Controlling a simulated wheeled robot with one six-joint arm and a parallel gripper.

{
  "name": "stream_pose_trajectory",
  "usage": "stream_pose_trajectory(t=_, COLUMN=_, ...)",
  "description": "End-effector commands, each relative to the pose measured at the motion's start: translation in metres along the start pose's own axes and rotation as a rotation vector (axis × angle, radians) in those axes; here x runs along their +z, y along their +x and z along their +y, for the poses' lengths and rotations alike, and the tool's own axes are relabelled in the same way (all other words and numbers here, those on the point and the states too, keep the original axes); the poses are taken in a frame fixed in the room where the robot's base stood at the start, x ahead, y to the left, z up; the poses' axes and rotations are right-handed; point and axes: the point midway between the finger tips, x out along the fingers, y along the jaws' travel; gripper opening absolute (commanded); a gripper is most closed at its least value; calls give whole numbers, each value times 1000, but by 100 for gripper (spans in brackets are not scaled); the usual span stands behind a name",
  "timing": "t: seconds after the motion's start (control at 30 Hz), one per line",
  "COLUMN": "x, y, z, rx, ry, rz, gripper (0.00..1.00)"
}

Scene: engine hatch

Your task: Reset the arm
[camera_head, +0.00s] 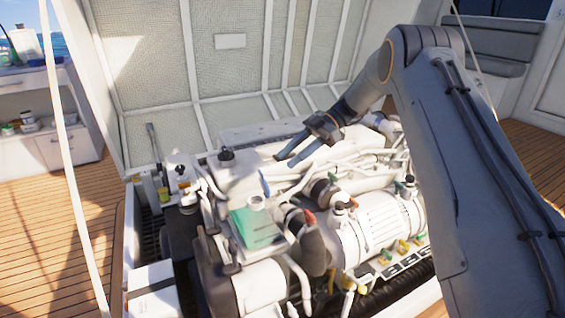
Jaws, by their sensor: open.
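My gripper (297,152) is at the end of my grey arm, which reaches in from the right side. Its two dark fingers are apart and point down to the left, over the top of the white engine (375,228). Nothing shows between the fingers. I cannot tell whether the fingertips touch the engine or hover above it. A teal cloth or pad (256,229) lies on the engine, below and left of the gripper. A white ring-shaped part (257,202) sits at its upper edge. My arm hides the right part of the engine.
The raised hatch lid (230,75) stands behind the engine. White pipes and several coloured valves crowd the engine bay. A white box (152,290) is at the front left. A white cabinet (60,150) stands at the far left. The wooden deck (45,230) is clear on the left.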

Motion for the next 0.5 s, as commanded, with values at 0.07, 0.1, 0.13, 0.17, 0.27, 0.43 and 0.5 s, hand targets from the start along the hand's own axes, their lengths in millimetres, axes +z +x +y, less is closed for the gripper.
stream_pose_trajectory(t=0.07, x=0, y=-4, z=0, rx=0, ry=1, rz=0, gripper=41)
stream_pose_trajectory(t=0.1, x=1, y=-5, z=0, rx=0, ry=1, rz=-1, gripper=41)
stream_pose_trajectory(t=0.13, x=1, y=-5, z=0, rx=0, ry=1, rz=0, gripper=41)
stream_pose_trajectory(t=0.17, x=1, y=-6, z=0, rx=0, ry=1, rz=0, gripper=41)
stream_pose_trajectory(t=0.27, x=0, y=-5, z=0, rx=0, ry=1, rz=0, gripper=41)
stream_pose_trajectory(t=0.43, x=-2, y=-4, z=-1, rx=-3, ry=11, rz=-6, gripper=41)
stream_pose_trajectory(t=0.5, x=-9, y=1, z=-3, rx=-11, ry=46, rz=-24, gripper=41)
